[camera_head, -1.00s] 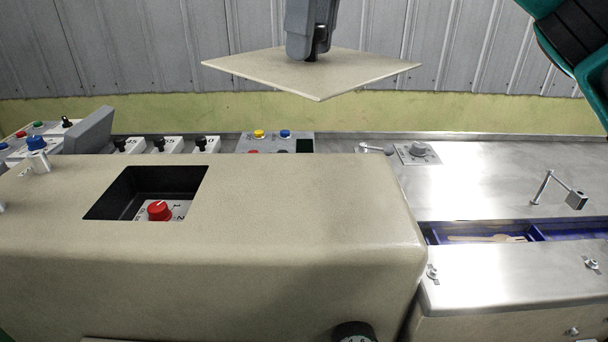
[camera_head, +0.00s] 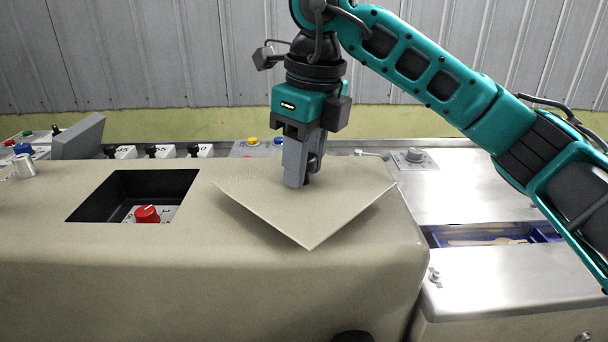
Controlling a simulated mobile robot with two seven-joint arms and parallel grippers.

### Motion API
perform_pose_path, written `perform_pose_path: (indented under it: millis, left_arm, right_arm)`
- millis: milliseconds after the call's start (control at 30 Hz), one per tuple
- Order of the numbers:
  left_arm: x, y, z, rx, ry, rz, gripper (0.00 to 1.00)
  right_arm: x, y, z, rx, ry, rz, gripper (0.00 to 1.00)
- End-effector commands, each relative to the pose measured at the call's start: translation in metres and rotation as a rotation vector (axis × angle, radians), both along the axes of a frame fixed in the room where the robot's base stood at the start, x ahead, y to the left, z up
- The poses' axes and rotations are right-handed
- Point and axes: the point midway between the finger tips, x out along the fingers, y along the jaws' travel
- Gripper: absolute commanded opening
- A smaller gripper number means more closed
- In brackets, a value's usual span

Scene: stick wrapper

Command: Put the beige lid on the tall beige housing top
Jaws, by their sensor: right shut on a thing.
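The beige lid (camera_head: 318,219) is a thin square plate, turned with one corner toward me, over the right part of the tall beige housing top (camera_head: 120,262). Its near edges show as a thin rim; whether it touches the top or hovers just above it I cannot tell. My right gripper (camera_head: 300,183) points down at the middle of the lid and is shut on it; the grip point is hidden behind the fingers. My left gripper is not in view.
Left of the lid, the housing top has a square dark recess (camera_head: 105,194) with a red knob (camera_head: 147,214) inside. A metal deck (camera_head: 470,185) with a blue tray (camera_head: 500,233) is at the right.

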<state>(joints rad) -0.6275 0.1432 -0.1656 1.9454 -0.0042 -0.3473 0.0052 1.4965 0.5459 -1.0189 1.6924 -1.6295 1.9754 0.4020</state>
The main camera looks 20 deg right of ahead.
Motion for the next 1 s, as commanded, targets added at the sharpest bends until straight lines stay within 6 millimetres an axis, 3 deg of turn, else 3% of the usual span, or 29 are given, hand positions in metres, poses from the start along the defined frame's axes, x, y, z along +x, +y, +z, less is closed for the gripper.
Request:
perform_pose_path:
  millis: [133, 500, 533, 767, 1000]
  left_arm:
    - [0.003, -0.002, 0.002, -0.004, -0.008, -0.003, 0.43]
    - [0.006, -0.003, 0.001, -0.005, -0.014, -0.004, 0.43]
    - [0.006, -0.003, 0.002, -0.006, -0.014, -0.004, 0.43]
    - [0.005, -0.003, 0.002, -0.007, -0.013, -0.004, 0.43]
    - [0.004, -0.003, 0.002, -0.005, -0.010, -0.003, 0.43]
  right_arm:
    - [0.000, 0.000, -0.020, 0.000, 0.000, 0.000, 0.00]
    - [0.000, 0.000, -0.024, 0.001, -0.002, 0.000, 0.00]
    - [0.000, 0.000, -0.024, -0.001, 0.001, 0.000, 0.37]
    - [0.000, 0.000, -0.024, -0.001, 0.001, 0.000, 0.59]
    - [0.000, 0.000, -0.023, -0.001, 0.001, 0.000, 0.61]
